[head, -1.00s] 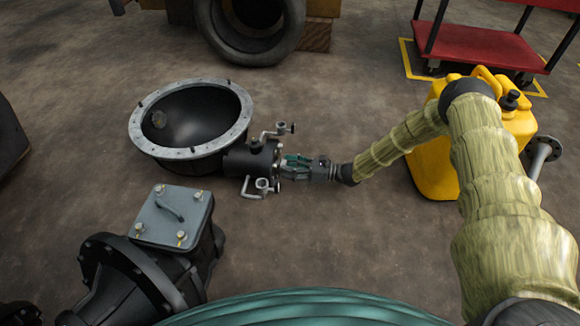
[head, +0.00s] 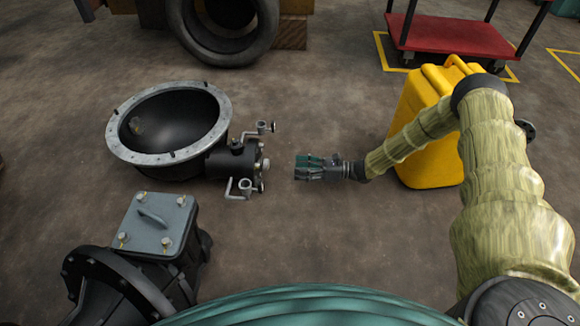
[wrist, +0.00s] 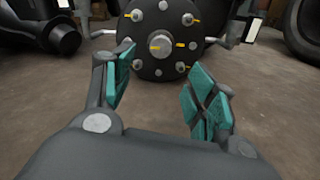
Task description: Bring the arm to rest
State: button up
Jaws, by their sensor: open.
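My gripper (head: 309,167) is open and empty, held out low over the floor in the middle of the head view. Its teal finger pads point left toward a black flanged cylinder (head: 236,160) with a gap of bare floor between. In the wrist view my gripper (wrist: 158,88) shows its two fingers spread apart. The round black end face of the cylinder (wrist: 143,58), with bolts, yellow marks and a central boss, lies beyond them. My arm reaches in from the right side of the head view.
A black bowl-shaped housing with a grey rim (head: 118,148) joins the cylinder. A pipe body with a grey cover (head: 155,224) stands at front left. A yellow canister (head: 430,152) is close behind my arm. A tire (head: 228,48) and a red cart (head: 452,37) are at the back.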

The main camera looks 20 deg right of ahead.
jog(key=shift+s+d, duration=0.3)
jog(key=shift+d, duration=0.35)
